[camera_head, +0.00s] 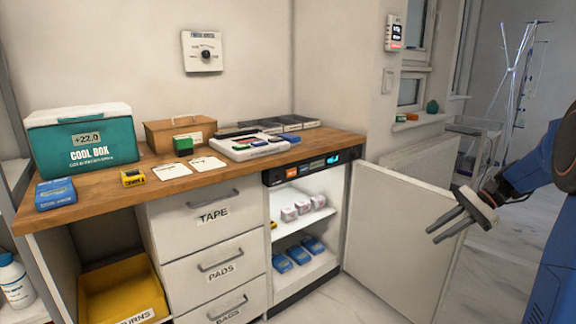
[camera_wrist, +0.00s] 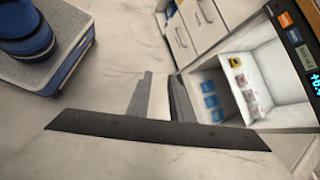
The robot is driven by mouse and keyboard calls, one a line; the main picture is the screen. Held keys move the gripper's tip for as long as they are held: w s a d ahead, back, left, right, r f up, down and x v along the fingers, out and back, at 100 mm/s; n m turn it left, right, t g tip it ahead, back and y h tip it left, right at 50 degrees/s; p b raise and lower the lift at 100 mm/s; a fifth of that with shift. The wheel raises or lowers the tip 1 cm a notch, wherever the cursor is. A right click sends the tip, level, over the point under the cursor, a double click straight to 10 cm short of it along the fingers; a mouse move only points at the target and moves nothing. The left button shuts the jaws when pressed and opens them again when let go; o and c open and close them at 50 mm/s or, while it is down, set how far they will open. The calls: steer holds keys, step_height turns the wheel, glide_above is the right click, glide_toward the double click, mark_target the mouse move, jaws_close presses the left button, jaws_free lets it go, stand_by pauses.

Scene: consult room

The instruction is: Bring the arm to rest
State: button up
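My gripper (camera_head: 448,226) is at the right of the head view, in the air in front of the open fridge door (camera_head: 400,228). Its two fingers point left and stand apart, with nothing between them. In the wrist view the fingers (camera_wrist: 160,98) are also apart and empty, with pale floor behind them. My arm (camera_head: 535,165) reaches in from the right edge, bent at the wrist.
The small fridge (camera_head: 308,262) is open, with white boxes (camera_head: 303,208) above blue packs (camera_head: 299,253). The wooden counter (camera_head: 120,190) carries a teal cool box (camera_head: 85,160), cards and trays. A yellow bin (camera_head: 115,290) sits below. Floor right of the door looks clear.

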steer(key=s+a+r+n+t+h, duration=0.1)
steer(key=s+a+n+h, duration=0.3)
steer(key=s+a, duration=0.45)
steer(key=s+a+n+h, duration=0.3)
steer(key=s+a+n, duration=0.25)
steer(key=s, duration=0.65)
steer(key=s+a+f+n+t+h, duration=0.1)
steer(key=s+f+n+t+h, duration=0.1)
steer(key=s, duration=0.8)
steer(key=shift+a+f+n+t+h, duration=0.2)
steer(key=shift+f+n+t+h, duration=0.35)
steer(key=shift+n, duration=0.8)
steer(key=shift+a+r, duration=0.1)
